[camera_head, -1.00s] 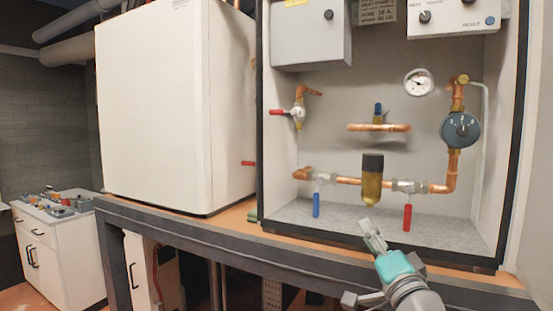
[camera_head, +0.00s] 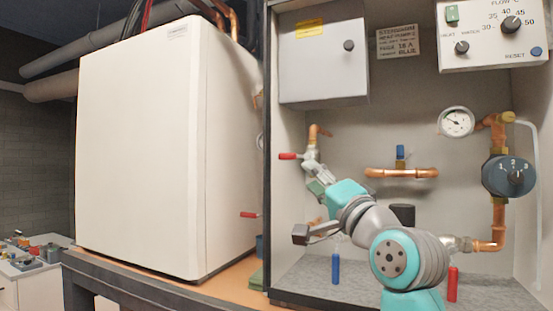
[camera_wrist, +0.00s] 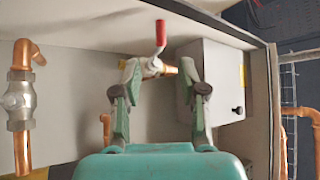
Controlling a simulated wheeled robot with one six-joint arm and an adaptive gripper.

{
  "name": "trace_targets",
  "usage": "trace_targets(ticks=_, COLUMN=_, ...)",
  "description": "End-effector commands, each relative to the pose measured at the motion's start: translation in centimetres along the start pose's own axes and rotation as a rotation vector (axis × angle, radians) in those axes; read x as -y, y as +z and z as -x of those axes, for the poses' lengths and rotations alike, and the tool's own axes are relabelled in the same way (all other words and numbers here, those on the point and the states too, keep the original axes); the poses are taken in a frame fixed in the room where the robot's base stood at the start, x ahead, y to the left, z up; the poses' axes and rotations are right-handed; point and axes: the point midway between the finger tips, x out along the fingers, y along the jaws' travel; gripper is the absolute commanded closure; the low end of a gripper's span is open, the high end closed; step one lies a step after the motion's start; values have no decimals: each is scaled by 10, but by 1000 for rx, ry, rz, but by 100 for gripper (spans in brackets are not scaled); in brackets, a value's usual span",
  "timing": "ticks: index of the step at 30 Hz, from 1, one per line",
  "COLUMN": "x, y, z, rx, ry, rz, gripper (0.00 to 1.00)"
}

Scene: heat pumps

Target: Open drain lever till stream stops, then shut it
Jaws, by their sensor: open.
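A red-handled lever valve (camera_head: 289,156) is on a copper pipe at the cabinet's left wall, its handle pointing left. In the wrist view the red handle (camera_wrist: 161,33) stands up from its valve body. My gripper (camera_wrist: 160,78) is open, one finger on either side of that valve body; I cannot tell whether they touch it. In the head view my gripper (camera_head: 314,180) is just below this valve. Other levers are a blue one (camera_head: 336,268) and a red one (camera_head: 452,284), both hanging down low in the cabinet. I see no stream of water.
A white heat pump casing (camera_head: 140,150) stands left of the cabinet. A red handle (camera_head: 249,215) sticks out by its side. A grey box (camera_head: 322,65), gauge (camera_head: 456,122), blue-handled valve (camera_head: 400,152) and dial (camera_head: 508,177) surround the work area. My arm hides part of the lower pipe.

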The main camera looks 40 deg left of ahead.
Motion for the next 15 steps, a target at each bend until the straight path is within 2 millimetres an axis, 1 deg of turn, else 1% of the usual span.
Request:
trace_targets(ticks=5, x=4, y=0, z=-6, rx=4, ry=-3, rz=-2, gripper=58)
trace_targets(ticks=8, x=4, y=0, z=-15, rx=4, ry=-3, rz=-3, gripper=58)
trace_targets(ticks=11, x=4, y=0, z=-31, rx=4, ry=-2, rz=-3, gripper=58)
trace_targets(ticks=15, x=5, y=1, z=-57, rx=4, ry=-3, rz=-3, gripper=58)
